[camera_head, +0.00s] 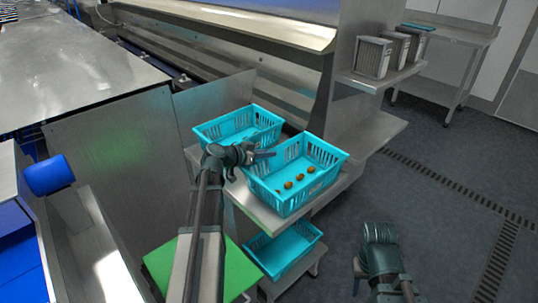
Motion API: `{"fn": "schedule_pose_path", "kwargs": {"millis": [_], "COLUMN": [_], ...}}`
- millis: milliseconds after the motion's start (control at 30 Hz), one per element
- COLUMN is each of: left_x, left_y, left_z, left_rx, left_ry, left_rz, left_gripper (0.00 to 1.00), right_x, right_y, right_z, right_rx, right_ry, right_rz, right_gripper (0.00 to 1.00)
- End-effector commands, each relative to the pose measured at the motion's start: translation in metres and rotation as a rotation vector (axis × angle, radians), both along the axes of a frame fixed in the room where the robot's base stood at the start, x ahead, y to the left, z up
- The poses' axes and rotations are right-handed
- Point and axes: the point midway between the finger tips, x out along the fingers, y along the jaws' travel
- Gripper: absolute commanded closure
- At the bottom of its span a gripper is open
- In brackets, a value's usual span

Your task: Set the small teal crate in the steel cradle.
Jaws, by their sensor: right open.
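Several teal crates show, and I cannot tell which is the small one. One with several brown dates in it (325,152) stands at the right of the steel shelf. An empty-looking one (222,123) stands to its left and behind. Another empty-looking crate (304,232) is on the level below. My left gripper (268,155) is over the gap between the two upper crates, by the rim of the one with dates; its fingers are too small to tell open from shut. My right gripper (357,272) is open at the lower right, over the floor, apart from the crates. I cannot make out a steel cradle.
Grey bins (372,57) stand on a steel shelf at upper right. A steel table (462,36) with a flat teal thing is behind. A bright green panel (235,268) lies low under my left arm. The floor (430,190) at right is clear, with drain grates.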

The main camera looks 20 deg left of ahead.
Motion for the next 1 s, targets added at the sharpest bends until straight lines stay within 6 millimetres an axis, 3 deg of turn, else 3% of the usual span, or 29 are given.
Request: {"fn": "schedule_pose_path", "kwargs": {"millis": [33, 200, 567, 1000], "left_x": [0.000, 0.000, -0.002, -0.073], "left_y": [0.000, 0.000, 0.001, 0.034], "left_z": [-0.001, -0.001, 0.005, 0.038], "left_rx": [0.000, 0.000, 0.000, 0.000], "left_ry": [0.000, 0.000, 0.000, 0.000], "left_rz": [0.000, 0.000, 0.001, 0.002], "left_gripper": [0.92, 0.65, 0.65, 0.65], "right_x": [0.000, 0.000, 0.000, 0.000], "right_y": [0.000, 0.000, 0.000, 0.000], "right_z": [-0.001, -0.001, 0.005, 0.038], "right_rx": [0.000, 0.000, 0.000, 0.000], "right_ry": [0.000, 0.000, 0.000, 0.000], "right_rz": [0.000, 0.000, 0.000, 0.000], "right_gripper": [0.50, 0.50, 0.50, 0.50]}}
